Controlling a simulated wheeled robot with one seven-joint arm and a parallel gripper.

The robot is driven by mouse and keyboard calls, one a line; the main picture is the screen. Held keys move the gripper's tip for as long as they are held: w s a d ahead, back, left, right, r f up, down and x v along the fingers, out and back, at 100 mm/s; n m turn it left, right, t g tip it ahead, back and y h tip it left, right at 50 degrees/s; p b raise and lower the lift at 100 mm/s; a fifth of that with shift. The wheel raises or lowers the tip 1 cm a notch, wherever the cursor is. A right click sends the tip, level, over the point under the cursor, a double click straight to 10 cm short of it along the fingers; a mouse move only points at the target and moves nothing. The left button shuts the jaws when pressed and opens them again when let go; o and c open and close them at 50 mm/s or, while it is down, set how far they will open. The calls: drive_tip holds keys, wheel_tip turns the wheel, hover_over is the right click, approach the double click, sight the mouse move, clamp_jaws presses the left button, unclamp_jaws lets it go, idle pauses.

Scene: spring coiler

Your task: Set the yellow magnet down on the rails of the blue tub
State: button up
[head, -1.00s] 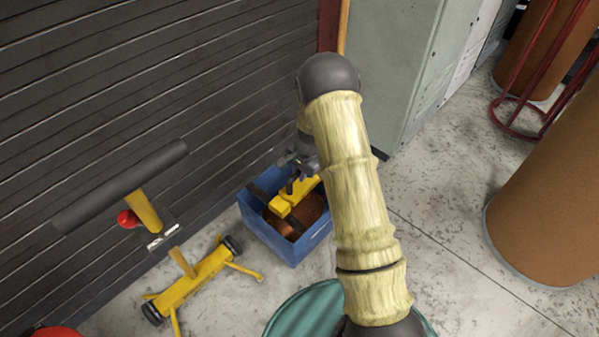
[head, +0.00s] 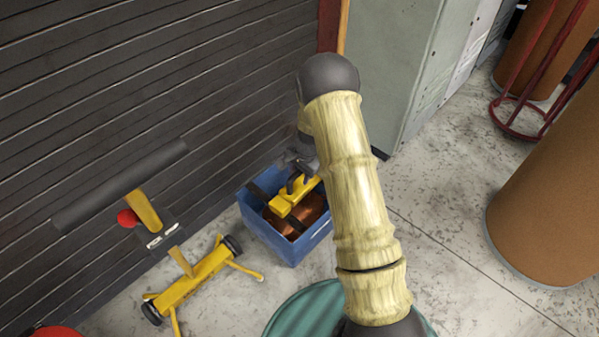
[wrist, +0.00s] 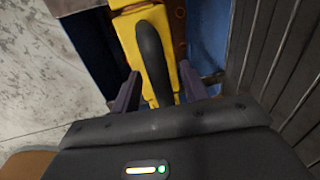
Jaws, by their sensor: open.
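The yellow magnet (head: 287,205) lies across the top of the blue tub (head: 266,238), around the level of its dark rails (head: 258,192). Its contact with the rails is too small to make out. In the wrist view the magnet (wrist: 128,28) is a yellow block with a black handle (wrist: 151,55). My gripper (wrist: 160,78) is open, with one finger on each side of the handle and a gap to both. In the head view my gripper (head: 299,174) is partly hidden behind my arm, just above the magnet.
Copper-coloured material (head: 310,207) lies inside the tub below the magnet. A dark slatted wall (head: 130,90) stands close behind the tub. A yellow wheeled stand (head: 195,278) is to the left and a grey-green cabinet (head: 390,70) behind right. Floor is clear right of the tub.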

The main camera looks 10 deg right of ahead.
wheel_tip(320, 180, up, 17)
drive_tip(key=s+d+p, duration=0.2)
drive_tip(key=p, duration=0.6)
drive_tip(key=shift+s+p, duration=0.3)
drive_tip(key=shift+r, duration=0.15)
drive_tip(key=s+a+r+n+h+p, duration=0.15)
drive_tip(key=s+r+n+p, duration=0.8)
drive_tip(key=s+r, duration=1.2)
wheel_tip(320, 180, up, 36)
drive_tip(key=s+n+p, duration=0.1)
drive_tip(key=p, duration=3.4)
drive_tip(key=shift+a+r+t+p, duration=0.15)
drive_tip(key=shift+a+t+p, duration=0.15)
drive_tip(key=shift+t, duration=0.1)
drive_tip(key=shift+s, duration=0.15)
